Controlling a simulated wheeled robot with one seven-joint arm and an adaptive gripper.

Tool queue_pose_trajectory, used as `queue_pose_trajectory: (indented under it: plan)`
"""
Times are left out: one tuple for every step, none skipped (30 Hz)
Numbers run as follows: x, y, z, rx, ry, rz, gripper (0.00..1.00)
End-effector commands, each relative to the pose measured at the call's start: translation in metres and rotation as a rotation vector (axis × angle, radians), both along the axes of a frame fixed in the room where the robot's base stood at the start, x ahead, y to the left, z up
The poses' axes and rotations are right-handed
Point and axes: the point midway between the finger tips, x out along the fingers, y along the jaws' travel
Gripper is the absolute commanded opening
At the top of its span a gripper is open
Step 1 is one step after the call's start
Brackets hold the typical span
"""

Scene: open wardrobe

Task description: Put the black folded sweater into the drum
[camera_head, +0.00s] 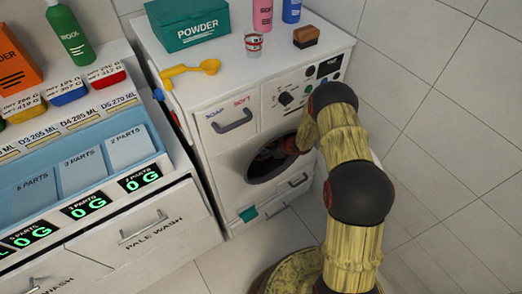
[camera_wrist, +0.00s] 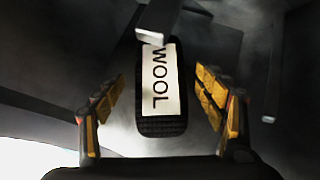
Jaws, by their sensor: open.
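The black folded sweater (camera_wrist: 174,122), with a white WOOL label, shows in the middle of the wrist view. It lies between the two yellow-padded fingers of my gripper (camera_wrist: 158,92), with a gap visible on each side. My gripper is open. Grey surfaces like the inside of the drum (camera_wrist: 225,40) surround them. In the head view my arm reaches into the round front opening of the drum (camera_head: 257,173), and the sweater is hidden there. A pale bar crosses the top edge of the sweater's label in the wrist view.
A counter with a blue sorting tray (camera_head: 68,143) stands to the left. Some tiled floor is free in front.

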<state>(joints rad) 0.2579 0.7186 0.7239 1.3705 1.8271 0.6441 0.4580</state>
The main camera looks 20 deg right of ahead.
Motion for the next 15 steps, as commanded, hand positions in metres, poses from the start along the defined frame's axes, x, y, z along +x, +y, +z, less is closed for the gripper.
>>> queue_pose_trajectory:
  plan:
    - [-0.004,-0.005,0.011,0.0,-0.002,-0.003,0.71]
    - [-0.007,-0.008,0.015,0.0,-0.002,-0.003,0.71]
    - [-0.011,-0.012,0.021,0.0,-0.001,-0.004,0.71]
    - [-0.015,-0.015,0.026,0.0,-0.001,-0.005,0.71]
    - [-0.019,-0.018,0.031,0.0,-0.001,-0.005,0.71]
    - [-0.024,-0.022,0.038,0.0,-0.001,-0.004,0.71]
    - [-0.03,-0.027,0.034,0.001,0.002,-0.005,0.71]
    - [-0.036,-0.032,0.033,0.002,0.002,-0.006,0.71]
    - [-0.043,-0.037,0.033,0.001,0.002,-0.005,0.71]
    - [-0.048,-0.042,0.033,0.0,0.002,-0.006,0.71]
    - [-0.053,-0.047,0.033,0.001,0.002,-0.005,0.71]
    - [-0.06,-0.052,0.033,0.001,0.001,-0.006,0.71]
    - [-0.065,-0.057,0.033,0.002,0.001,-0.006,0.71]
    - [-0.07,-0.061,0.033,0.002,0.001,-0.006,0.71]
    - [-0.076,-0.066,0.033,0.001,0.001,-0.006,0.71]
